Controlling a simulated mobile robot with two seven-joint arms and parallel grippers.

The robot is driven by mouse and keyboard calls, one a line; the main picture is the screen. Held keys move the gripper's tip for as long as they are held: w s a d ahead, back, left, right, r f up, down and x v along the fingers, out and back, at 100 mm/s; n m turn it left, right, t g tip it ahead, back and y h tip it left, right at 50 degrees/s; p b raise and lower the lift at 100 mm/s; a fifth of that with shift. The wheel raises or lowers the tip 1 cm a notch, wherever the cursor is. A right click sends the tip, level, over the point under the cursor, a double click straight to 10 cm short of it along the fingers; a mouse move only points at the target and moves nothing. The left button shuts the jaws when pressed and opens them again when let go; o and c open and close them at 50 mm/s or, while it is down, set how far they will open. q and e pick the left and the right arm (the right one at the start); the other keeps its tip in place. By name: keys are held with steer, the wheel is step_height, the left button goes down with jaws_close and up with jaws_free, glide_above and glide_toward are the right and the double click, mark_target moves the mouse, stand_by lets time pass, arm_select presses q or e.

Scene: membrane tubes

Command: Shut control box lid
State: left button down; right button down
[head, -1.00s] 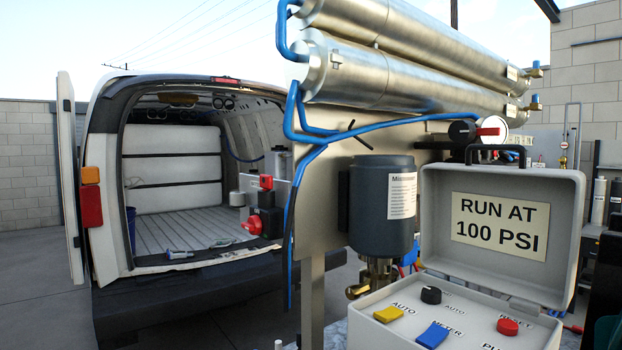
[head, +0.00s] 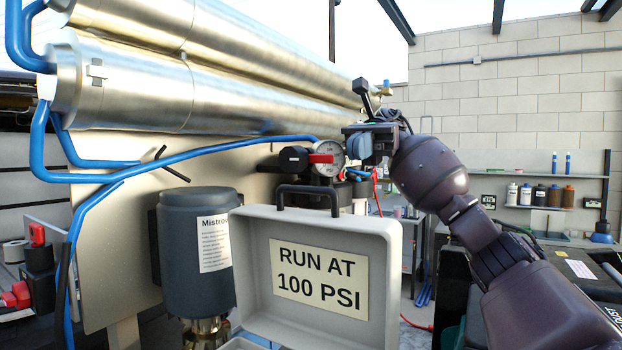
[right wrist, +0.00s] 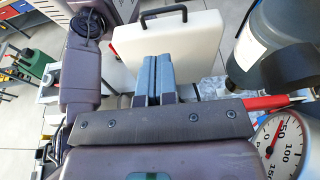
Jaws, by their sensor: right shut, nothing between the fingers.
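The control box lid (head: 378,255) is pale grey and stands open and upright, its inside with the "RUN AT 100 PSI" label facing me. A dark handle (head: 308,187) is on its top edge. The box's lower part is nearly all below the head view. My right gripper (head: 358,147) is shut and empty, above and behind the lid's upper right corner. In the right wrist view its blue fingers (right wrist: 158,72) are together, pointing toward the lid's outer face (right wrist: 195,45), apparently short of it. My left gripper is out of view.
A pressure gauge (head: 330,158) and red-handled valve (head: 320,158) are close to my right gripper. A dark motor (head: 190,250) stands left of the lid. Steel membrane tubes (head: 200,70) and a blue hose (head: 200,153) run above. A bottle shelf (head: 560,207) is at the far right.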

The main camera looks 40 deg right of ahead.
steer(key=b, duration=0.2)
glide_toward(308, 187)
steer(key=x, duration=0.5)
steer(key=shift+w+f, duration=0.1)
steer(key=shift+f, duration=0.1)
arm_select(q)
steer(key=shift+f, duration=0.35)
arm_select(e)
steer(key=shift+a+f, duration=0.2)
steer(key=shift+a, duration=0.65)
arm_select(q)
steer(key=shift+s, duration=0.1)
arm_select(e)
steer(key=shift+a, duration=0.1)
